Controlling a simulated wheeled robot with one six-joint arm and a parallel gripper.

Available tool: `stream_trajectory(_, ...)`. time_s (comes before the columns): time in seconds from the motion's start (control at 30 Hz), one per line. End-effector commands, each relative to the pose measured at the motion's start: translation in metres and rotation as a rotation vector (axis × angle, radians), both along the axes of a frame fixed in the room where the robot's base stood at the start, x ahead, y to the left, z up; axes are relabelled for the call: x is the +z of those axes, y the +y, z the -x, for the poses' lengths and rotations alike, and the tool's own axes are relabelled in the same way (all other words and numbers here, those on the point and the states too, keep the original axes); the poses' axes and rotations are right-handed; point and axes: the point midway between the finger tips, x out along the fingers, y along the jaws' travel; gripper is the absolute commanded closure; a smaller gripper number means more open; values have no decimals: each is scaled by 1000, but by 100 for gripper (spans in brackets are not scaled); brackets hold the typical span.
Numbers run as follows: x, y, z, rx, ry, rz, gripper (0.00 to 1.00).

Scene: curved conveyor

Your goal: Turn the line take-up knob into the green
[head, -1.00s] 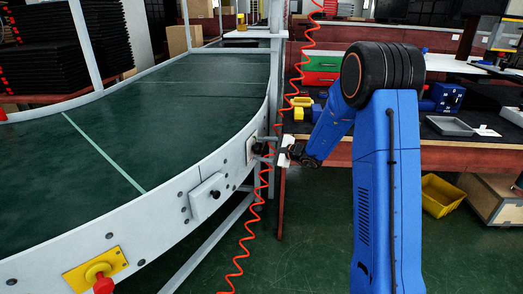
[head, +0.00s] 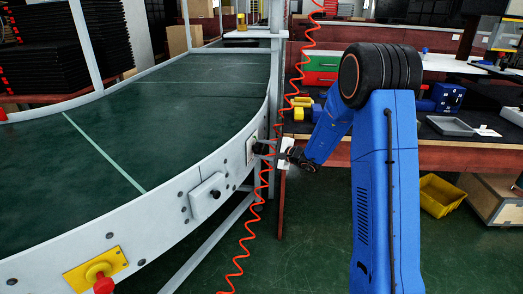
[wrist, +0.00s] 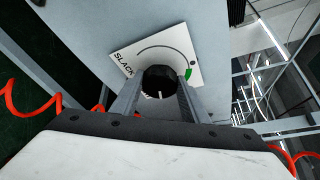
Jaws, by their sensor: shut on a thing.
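The take-up knob (wrist: 160,80) is a black round knob on a white dial plate (wrist: 143,44) in the wrist view. The plate carries the word SLACK at left, a dark arc, and a green patch (wrist: 188,73) at right. My gripper (wrist: 159,90) is shut on the knob, one grey finger on each side. A short white mark shows on the knob's near face; which part of the dial it indicates I cannot tell. In the head view my gripper (head: 263,148) is at the conveyor's outer side panel, and its fingers largely cover the knob.
The curved conveyor (head: 170,95) fills the left side. A coiled red hose (head: 248,225) hangs close by my gripper. A workbench (head: 400,153) stands right.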

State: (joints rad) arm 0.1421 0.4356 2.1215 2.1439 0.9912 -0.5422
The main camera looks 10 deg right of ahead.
Motion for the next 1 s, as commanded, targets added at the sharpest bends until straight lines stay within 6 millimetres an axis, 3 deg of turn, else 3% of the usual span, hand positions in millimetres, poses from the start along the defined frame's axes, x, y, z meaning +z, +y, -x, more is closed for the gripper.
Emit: stream_trajectory(1.0, -12, 0, 1, 0, -753, 491, 82)
